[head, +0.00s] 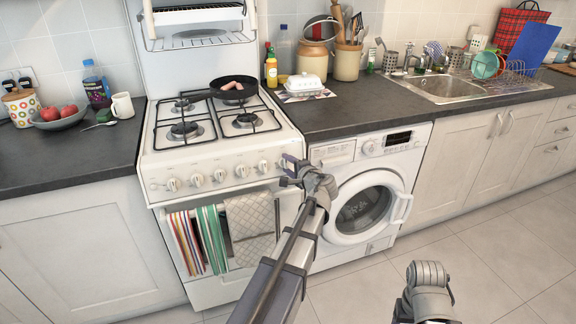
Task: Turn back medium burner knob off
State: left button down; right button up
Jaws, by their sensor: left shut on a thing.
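The white stove (215,140) has a row of several pale knobs along its front panel, such as the leftmost knob (171,184) and a knob near the right (262,166). My left gripper (288,166) is at the right end of this row, shut on a knob there, which its fingers mostly hide. I cannot read any knob's marking or setting. Of my right arm, only a grey part shows at the bottom right; its fingertips are not in view.
A black pan (222,92) with sausages sits on the back right burner. Towels (250,222) hang on the oven rail below the knobs. The washer (365,190) stands close to the right of the stove. The floor in front is clear.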

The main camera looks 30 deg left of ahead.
pick_arm(q)
jog(key=shift+c, duration=1.8)
grip_release()
jog(key=p+v, duration=0.2)
jog(key=v, duration=0.6)
